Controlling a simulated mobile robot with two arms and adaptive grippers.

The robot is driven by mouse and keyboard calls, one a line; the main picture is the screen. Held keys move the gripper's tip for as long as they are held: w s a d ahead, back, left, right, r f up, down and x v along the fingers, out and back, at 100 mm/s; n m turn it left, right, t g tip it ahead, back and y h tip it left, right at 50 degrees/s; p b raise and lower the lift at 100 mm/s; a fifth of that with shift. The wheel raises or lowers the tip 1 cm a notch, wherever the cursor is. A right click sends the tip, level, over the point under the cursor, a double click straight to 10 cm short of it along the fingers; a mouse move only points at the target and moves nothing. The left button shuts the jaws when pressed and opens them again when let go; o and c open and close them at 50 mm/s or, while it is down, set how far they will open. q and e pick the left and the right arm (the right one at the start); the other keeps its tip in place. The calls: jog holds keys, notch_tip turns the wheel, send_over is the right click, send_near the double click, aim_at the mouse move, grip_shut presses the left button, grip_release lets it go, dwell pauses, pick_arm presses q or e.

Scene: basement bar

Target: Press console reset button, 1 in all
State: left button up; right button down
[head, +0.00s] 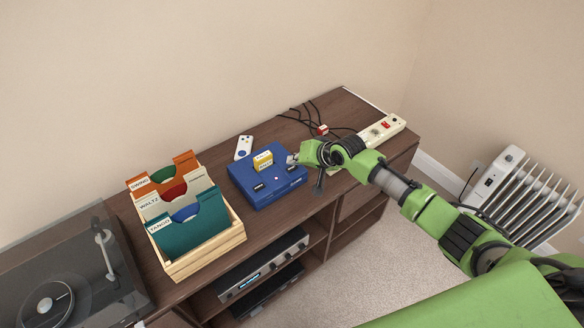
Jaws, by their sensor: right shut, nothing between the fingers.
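The blue console (277,187) sits on the dark wooden cabinet, with a yellow and white cartridge (263,161) standing up from its top. Small markings and a small light dot show on its upper face; I cannot tell which is the reset button. My right gripper (294,159) is shut and empty at the console's right rear corner, close to the cartridge's right side. I cannot tell whether its tips touch the console. My left gripper is not in view.
A wooden crate (207,256) with record sleeves and a turntable (62,285) stand to the left. A white remote (243,147) lies behind the console. A power strip (382,131) with cables lies to the right. A radiator (519,190) stands beyond the cabinet (330,107).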

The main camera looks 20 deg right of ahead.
aim_at(294, 170)
jog(key=shift+f, duration=0.45)
jog(key=shift+f, duration=0.4)
dwell(0.6)
jog(key=shift+r, duration=0.15)
jog(key=shift+r+p, duration=0.7)
notch_tip(294, 170, up, 5)
jog(key=p, duration=0.5)
jog(key=shift+s+a, duration=0.1)
dwell(0.6)
